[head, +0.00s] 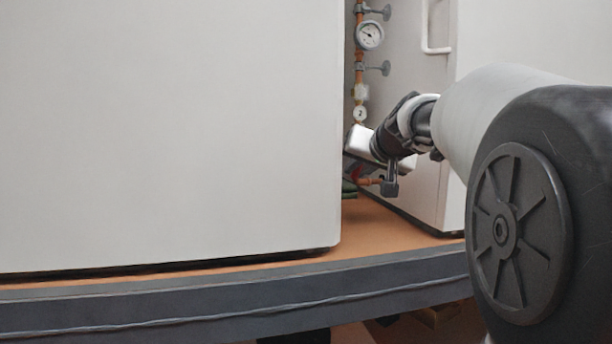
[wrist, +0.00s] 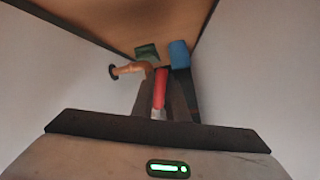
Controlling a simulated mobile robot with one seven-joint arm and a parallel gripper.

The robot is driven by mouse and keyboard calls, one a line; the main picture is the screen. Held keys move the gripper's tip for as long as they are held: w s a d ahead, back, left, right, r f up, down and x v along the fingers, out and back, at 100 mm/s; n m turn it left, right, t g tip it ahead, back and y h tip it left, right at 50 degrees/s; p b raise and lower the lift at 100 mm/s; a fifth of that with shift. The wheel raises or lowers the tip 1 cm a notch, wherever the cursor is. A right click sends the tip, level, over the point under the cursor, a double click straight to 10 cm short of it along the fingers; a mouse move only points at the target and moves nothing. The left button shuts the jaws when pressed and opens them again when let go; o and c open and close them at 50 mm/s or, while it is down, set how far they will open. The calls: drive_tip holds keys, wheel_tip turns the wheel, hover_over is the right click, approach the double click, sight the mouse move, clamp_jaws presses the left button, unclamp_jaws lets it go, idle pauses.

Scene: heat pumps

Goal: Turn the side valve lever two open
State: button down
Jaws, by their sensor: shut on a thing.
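The red lever (wrist: 159,88) of the side valve shows in the wrist view, long and thin, between the two dark fingers of my gripper (wrist: 162,98). The fingers are shut on it. In the head view my gripper (head: 364,166) reaches into the gap between two white cabinets, and a small bit of the red lever (head: 357,174) shows by its fingers. A round tag marked 2 (head: 360,114) sits on the copper pipe above. The valve body is mostly hidden behind my gripper.
A large white cabinet (head: 170,130) fills the left, and another white cabinet (head: 429,190) stands close on the right. A pressure gauge (head: 370,36) is on the pipe above. A copper pipe stub (wrist: 128,69), a green piece (wrist: 147,53) and a blue piece (wrist: 179,54) lie beyond the fingers.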

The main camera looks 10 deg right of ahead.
drive_tip(key=shift+d+f+n+h+b, duration=0.2)
drive_tip(key=shift+d+n+h+b, duration=0.85)
drive_tip(key=shift+n, duration=0.25)
drive_tip(key=shift+d, duration=0.1)
drive_tip(key=c, duration=1.7)
unclamp_jaws()
drive_tip(key=shift+c, duration=0.2)
